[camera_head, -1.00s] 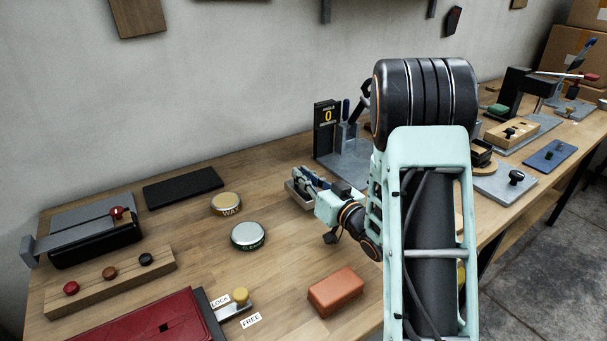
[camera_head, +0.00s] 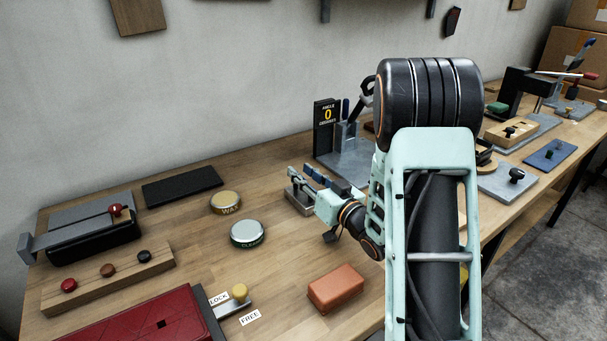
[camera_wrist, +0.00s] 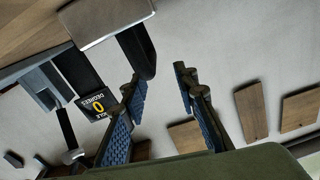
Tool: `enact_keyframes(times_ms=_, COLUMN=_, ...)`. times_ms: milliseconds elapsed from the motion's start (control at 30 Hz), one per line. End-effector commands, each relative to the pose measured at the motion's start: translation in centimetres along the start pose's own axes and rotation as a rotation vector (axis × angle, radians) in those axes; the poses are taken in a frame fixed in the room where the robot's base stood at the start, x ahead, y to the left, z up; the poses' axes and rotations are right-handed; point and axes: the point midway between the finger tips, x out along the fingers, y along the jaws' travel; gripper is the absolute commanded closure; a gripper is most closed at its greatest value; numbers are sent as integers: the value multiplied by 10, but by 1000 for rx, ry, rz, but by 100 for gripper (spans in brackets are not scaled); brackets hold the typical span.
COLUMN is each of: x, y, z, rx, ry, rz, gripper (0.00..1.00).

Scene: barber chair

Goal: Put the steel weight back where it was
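A grey metal block, seemingly the steel weight (camera_head: 300,201), is on the wooden bench at the fingertip end of my gripper (camera_head: 311,176). In the wrist view a flat grey face (camera_wrist: 106,18), seemingly the same block, is at the top, with a dark upright piece beside it. My gripper's blue-padded fingers (camera_wrist: 163,92) stand apart in the wrist view, with only pale wall visible between them. The dark piece lies close to the left finger; I cannot tell whether they touch. My gripper partly hides the block in the head view.
The angle display (camera_head: 327,128) and its grey stand are behind my gripper. A wax tin (camera_head: 226,202) and a green-labelled tin (camera_head: 248,232) are to the left. An orange block (camera_head: 336,288) lies in front. Bare bench lies between them.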

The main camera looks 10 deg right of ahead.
Motion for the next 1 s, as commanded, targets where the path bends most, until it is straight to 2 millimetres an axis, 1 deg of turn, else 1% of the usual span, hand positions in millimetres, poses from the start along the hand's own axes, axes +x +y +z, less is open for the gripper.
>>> enact_keyframes(times_ms=33, x=-4, y=0, z=16, rx=6, ry=-31, rz=5, gripper=73)
enact_keyframes(times_ms=133, x=-4, y=0, z=17, rx=6, ry=-31, rz=5, gripper=73)
enact_keyframes(times_ms=267, x=-4, y=0, z=13, rx=6, ry=-31, rz=4, gripper=73)
enact_keyframes(times_ms=433, x=-4, y=-3, z=0, rx=7, ry=-31, rz=4, gripper=73)
enact_keyframes(times_ms=467, x=-9, y=-1, z=1, rx=8, ry=-32, rz=7, gripper=73)
enact_keyframes(times_ms=500, x=-20, y=1, z=3, rx=8, ry=-30, rz=10, gripper=73)
enact_keyframes(times_ms=700, x=-69, y=0, z=-2, rx=8, ry=-20, rz=9, gripper=73)
enact_keyframes(times_ms=800, x=-89, y=0, z=-3, rx=8, ry=-19, rz=8, gripper=73)
enact_keyframes(times_ms=900, x=-104, y=0, z=-4, rx=6, ry=-17, rz=7, gripper=73)
enact_keyframes(times_ms=1000, x=-115, y=0, z=-5, rx=5, ry=-16, rz=6, gripper=73)
